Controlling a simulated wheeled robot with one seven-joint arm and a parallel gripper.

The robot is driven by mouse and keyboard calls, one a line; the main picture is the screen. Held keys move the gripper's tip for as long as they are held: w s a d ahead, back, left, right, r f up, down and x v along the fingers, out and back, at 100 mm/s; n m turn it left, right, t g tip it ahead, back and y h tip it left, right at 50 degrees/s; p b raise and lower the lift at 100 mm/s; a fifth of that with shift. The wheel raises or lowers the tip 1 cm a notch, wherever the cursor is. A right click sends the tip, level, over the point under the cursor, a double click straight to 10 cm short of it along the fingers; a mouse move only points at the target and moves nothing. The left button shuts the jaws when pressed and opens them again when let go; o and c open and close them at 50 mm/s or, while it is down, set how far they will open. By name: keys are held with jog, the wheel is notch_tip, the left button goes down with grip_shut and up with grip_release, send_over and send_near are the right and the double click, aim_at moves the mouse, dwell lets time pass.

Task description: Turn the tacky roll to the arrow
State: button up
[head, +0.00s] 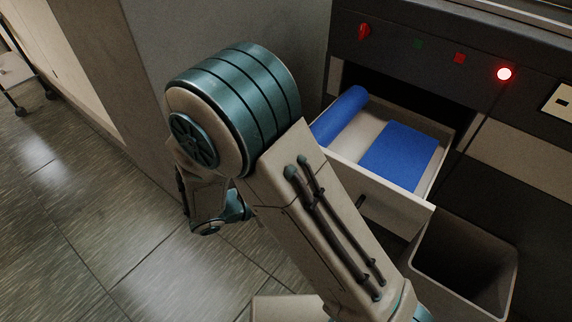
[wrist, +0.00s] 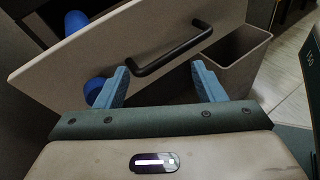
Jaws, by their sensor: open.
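A blue roll (head: 340,115), which looks like the tacky roll, lies along the left side of an open drawer (head: 392,204); my arm hides its near end. A blue flat sheet (head: 400,155) lies beside it. In the wrist view the drawer front (wrist: 150,25) slants across, with a black bar handle (wrist: 172,54). My gripper (wrist: 162,85) is open and empty, its two blue fingers apart below the handle. Blue round shapes show at the top left (wrist: 76,24) and behind the left finger (wrist: 95,88); I cannot tell what the lower one is. No arrow can be made out.
The machine front above the drawer has a red knob (head: 363,33), a green button (head: 418,44), a red button (head: 459,57) and a glowing red lamp (head: 504,74). An open grey bin (head: 465,265) stands right of the drawer.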

jog(key=a+f+n+t+y, duration=0.2)
jog(key=a+f+n+t, duration=0.2)
jog(key=a+n+t, duration=0.5)
jog(key=w+d+m+g+p, duration=0.1)
jog(key=w+d+p, duration=0.2)
jog(key=w+d, duration=0.5)
jog(key=shift+w, duration=1.25)
jog(key=shift+a, duration=0.1)
jog(key=c, duration=1)
